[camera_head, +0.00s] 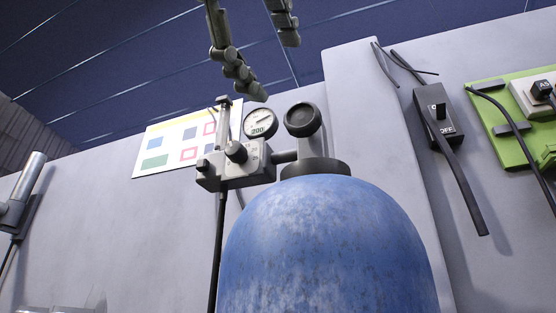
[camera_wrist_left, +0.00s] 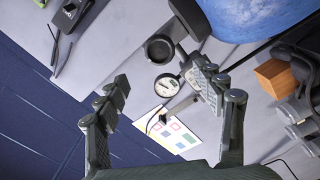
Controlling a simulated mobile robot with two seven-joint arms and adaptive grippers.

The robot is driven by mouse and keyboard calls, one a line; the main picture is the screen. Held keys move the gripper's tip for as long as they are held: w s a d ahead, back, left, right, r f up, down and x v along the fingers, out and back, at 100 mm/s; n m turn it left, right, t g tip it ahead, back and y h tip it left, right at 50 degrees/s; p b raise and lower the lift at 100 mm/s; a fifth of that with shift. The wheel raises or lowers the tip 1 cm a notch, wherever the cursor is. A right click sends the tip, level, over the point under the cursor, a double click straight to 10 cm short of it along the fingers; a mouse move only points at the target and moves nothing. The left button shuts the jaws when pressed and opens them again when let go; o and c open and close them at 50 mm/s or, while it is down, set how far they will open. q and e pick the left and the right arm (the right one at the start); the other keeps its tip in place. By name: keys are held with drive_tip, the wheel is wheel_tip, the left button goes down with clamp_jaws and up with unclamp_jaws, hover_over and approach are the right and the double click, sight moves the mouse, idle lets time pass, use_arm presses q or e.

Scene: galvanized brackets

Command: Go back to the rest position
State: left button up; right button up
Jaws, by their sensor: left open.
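My left gripper (camera_head: 271,66) is at the top of the head view, its two dark jointed fingers coming down from the upper edge. The fingers are apart with nothing between them. They hang above the pressure gauge (camera_head: 260,122) and the valve knob (camera_head: 303,119) of a blue gas cylinder (camera_head: 325,245). In the left wrist view the open left gripper (camera_wrist_left: 160,78) shows both fingers spread, with the gauge (camera_wrist_left: 167,86) seen between them, further off. I cannot tell whether a finger touches the regulator. My right gripper is in neither view.
The regulator block (camera_head: 235,165) sits left of the valve. A colored chart (camera_head: 160,150) is on the grey wall behind. A switch (camera_head: 438,117) with cables and a green panel (camera_head: 515,115) are at right. An orange-brown block (camera_wrist_left: 276,78) shows in the wrist view.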

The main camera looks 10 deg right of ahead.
sight(298, 114)
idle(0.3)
use_arm(q)
drive_tip(key=x, duration=1.2)
drive_tip(key=shift+s, duration=0.1)
